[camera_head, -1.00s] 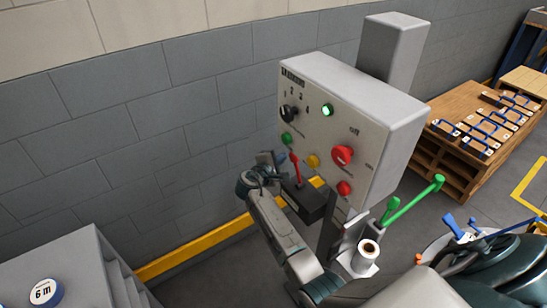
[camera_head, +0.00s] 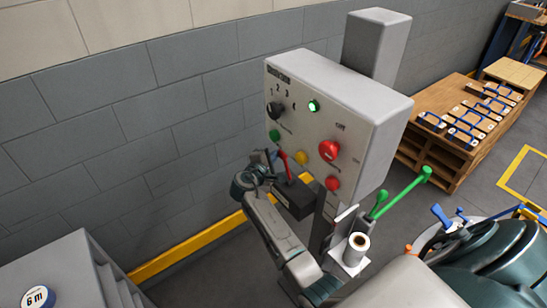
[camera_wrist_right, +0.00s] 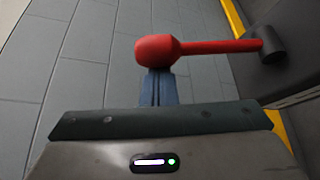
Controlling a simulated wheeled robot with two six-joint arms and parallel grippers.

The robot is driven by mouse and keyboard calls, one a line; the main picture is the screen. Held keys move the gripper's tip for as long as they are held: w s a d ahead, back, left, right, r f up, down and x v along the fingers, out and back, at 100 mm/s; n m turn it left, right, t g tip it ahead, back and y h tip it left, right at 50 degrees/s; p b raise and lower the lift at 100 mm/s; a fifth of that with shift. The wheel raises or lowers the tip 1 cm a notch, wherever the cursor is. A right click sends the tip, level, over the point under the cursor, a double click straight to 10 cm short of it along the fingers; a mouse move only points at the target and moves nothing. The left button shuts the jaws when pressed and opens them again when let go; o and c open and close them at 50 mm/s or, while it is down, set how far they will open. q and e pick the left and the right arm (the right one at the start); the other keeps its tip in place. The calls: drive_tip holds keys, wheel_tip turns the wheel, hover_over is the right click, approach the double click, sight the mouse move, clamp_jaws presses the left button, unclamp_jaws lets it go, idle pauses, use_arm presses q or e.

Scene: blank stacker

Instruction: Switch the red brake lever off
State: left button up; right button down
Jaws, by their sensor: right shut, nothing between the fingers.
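The red brake lever (camera_head: 285,165) stands up from a dark box below the control panel, leaning slightly left. My right gripper (camera_head: 271,157) is at its left side, close to the lever's upper end. In the right wrist view the lever's thick red grip (camera_wrist_right: 157,50) and rod run right to a dark pivot (camera_wrist_right: 271,45). The blue fingers of the right gripper (camera_wrist_right: 158,82) are shut and empty, with their tips at the grip. Whether they touch it I cannot tell. My left gripper is not in view.
The grey control panel (camera_head: 365,85) has a lit green lamp (camera_head: 314,106), a red knob (camera_head: 329,151) and several buttons. Green levers (camera_head: 405,188) and a white roll (camera_head: 357,245) stand at its lower right. A grey block wall (camera_head: 130,110) is behind.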

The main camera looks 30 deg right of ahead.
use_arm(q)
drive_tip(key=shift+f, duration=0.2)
use_arm(e)
drive_tip(key=shift+s, duration=0.15)
use_arm(q)
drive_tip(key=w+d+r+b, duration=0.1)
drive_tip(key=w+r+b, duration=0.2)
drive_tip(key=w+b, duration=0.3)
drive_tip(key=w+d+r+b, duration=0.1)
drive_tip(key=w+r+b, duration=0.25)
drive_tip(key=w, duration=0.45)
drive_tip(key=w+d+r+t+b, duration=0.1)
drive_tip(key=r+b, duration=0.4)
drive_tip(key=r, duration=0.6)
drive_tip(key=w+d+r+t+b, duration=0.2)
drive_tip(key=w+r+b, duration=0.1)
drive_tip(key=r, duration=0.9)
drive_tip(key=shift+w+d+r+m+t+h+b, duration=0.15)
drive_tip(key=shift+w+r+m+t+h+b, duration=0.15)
drive_tip(key=shift+b, duration=0.6)
use_arm(e)
drive_tip(key=s+r+m+t+h, duration=0.1)
drive_tip(key=s+m+h, duration=0.3)
drive_tip(key=s+m, duration=0.4)
drive_tip(key=shift+s+d+m+t, duration=0.35)
drive_tip(key=shift+s+m+t, duration=0.1)
drive_tip(key=shift+t, duration=0.25)
